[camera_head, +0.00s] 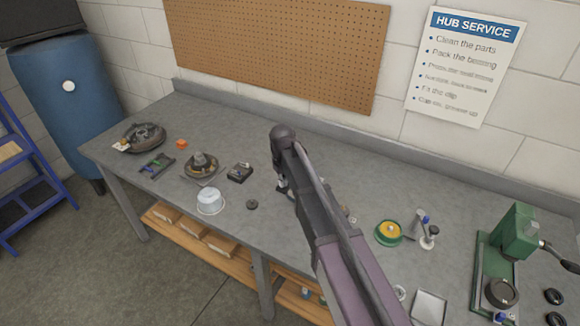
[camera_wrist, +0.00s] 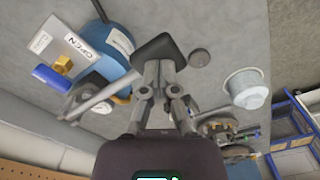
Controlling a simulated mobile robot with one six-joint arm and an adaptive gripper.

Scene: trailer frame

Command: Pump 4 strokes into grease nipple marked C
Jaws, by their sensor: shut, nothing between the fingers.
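My gripper (camera_wrist: 160,55) is shut and empty in the wrist view, with its dark fingertips together above the grey bench. In the wrist view a blue round body (camera_wrist: 113,60) lies to the left of the fingers. I cannot make out a grease nipple or a letter C.
A pegboard (camera_head: 280,45) and a HUB SERVICE sheet (camera_head: 465,65) are on the wall. The back of the bench is mostly clear.

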